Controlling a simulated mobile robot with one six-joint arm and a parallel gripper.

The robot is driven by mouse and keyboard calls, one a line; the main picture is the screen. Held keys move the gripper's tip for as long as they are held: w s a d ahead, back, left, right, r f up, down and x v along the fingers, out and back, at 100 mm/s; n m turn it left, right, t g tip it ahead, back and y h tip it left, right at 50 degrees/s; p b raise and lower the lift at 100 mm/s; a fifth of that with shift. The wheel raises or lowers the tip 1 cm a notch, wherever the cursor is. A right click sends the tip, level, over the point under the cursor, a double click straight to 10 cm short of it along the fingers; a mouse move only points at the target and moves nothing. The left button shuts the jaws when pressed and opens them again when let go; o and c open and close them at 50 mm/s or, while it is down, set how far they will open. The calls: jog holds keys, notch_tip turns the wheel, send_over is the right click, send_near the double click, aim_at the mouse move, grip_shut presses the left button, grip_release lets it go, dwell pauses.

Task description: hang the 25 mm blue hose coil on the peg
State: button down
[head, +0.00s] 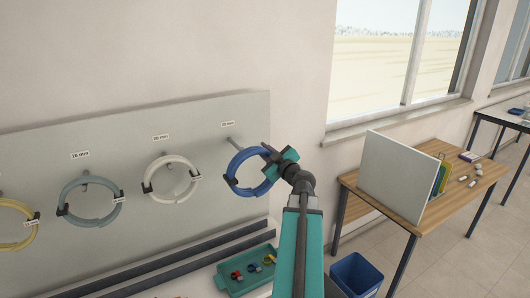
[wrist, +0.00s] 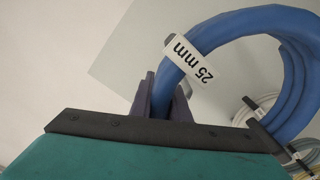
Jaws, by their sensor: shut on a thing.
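The blue hose coil (head: 232,170) is in my gripper (head: 272,168), in front of the right part of the board. In the wrist view the coil (wrist: 290,75) passes between the two dark fingers (wrist: 160,100), and its white tag (wrist: 190,62) reads 25 mm. The peg (head: 233,142) at the board's right end sticks out just above the coil's upper left. Its tip is close to the coil's top edge; I cannot tell whether they touch.
The grey board (head: 120,125) carries a white coil (head: 152,172), a grey-blue coil (head: 66,194) and a yellow coil (head: 30,240) on pegs to the left. A green tray (head: 232,285) with small parts lies below. A blue bin (head: 356,272) and wooden table (head: 405,212) stand right.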

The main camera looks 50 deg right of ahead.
jog(key=b, duration=0.3)
send_near(243, 139)
jog(key=shift+w+d+r+b, duration=0.3)
jog(key=shift+w+d+b, duration=0.1)
jog(key=shift+w+b, duration=0.4)
jog(key=shift+w+d+r+b, duration=0.35)
jog(key=shift+w+b, duration=0.4)
jog(key=shift+b, duration=0.1)
jog(key=shift+w+d+r+b, duration=0.3)
jog(key=shift+w+d+b, duration=0.1)
jog(key=shift+w+b, duration=0.4)
jog(key=shift+w+d+f, duration=0.1)
jog(key=shift+w+f, duration=0.15)
jog(key=shift+f, duration=0.2)
jog(key=shift+w+d+f, duration=0.1)
jog(key=shift+w+f, duration=0.15)
jog(key=shift+f, duration=0.25)
